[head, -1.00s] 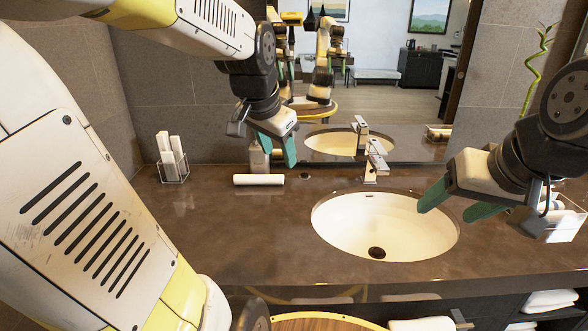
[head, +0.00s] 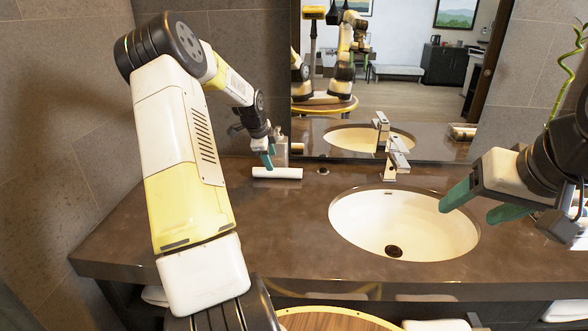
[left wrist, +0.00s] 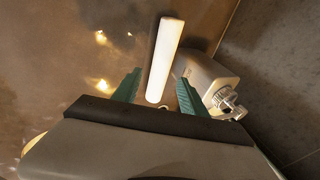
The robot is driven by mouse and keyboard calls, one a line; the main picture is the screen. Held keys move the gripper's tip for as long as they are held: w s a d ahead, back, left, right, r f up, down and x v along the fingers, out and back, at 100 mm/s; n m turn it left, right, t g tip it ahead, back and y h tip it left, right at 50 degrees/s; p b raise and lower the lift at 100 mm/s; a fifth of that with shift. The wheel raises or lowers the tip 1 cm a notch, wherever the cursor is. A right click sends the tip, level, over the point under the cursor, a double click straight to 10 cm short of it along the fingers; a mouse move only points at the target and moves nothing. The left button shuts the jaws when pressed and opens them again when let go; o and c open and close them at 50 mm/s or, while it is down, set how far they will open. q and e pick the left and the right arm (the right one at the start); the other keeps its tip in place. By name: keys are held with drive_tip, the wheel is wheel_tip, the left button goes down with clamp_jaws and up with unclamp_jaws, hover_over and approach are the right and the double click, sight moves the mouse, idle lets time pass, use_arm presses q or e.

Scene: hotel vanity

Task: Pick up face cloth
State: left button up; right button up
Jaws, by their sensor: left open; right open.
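The face cloth is a white roll (head: 277,173) lying on the brown counter, left of the sink. My left gripper (head: 268,160) is open, just over the roll's left half in the head view. In the left wrist view the roll (left wrist: 165,58) points away from my left gripper (left wrist: 159,90), its near end between the two green fingers. The fingers are apart from each other; I cannot tell how high they are above the counter. My right gripper (head: 470,210) is open and empty over the right side of the sink.
A soap dispenser (head: 281,152) stands right behind the roll; in the left wrist view it (left wrist: 204,76) is close to the right finger. The sink (head: 403,224) and faucet (head: 395,160) are to the right. A mirror (head: 385,80) rises behind. The counter's front left is clear.

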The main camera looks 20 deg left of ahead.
sight(276, 169)
use_arm(q)
drive_tip(key=x, duration=0.7)
drive_tip(key=shift+w+d+f, duration=0.2)
drive_tip(key=c, duration=1)
drive_tip(key=shift+r, duration=0.15)
drive_tip(key=shift+r, duration=0.7)
drive_tip(key=shift+w+v, duration=0.2)
drive_tip(key=shift+v, duration=0.85)
drive_tip(key=s, duration=0.5)
drive_tip(key=s+r, duration=0.1)
drive_tip(key=s, duration=0.9)
drive_tip(key=shift+s+d+r, duration=0.15)
drive_tip(key=shift+s+r, duration=0.05)
drive_tip(key=shift+r, duration=0.05)
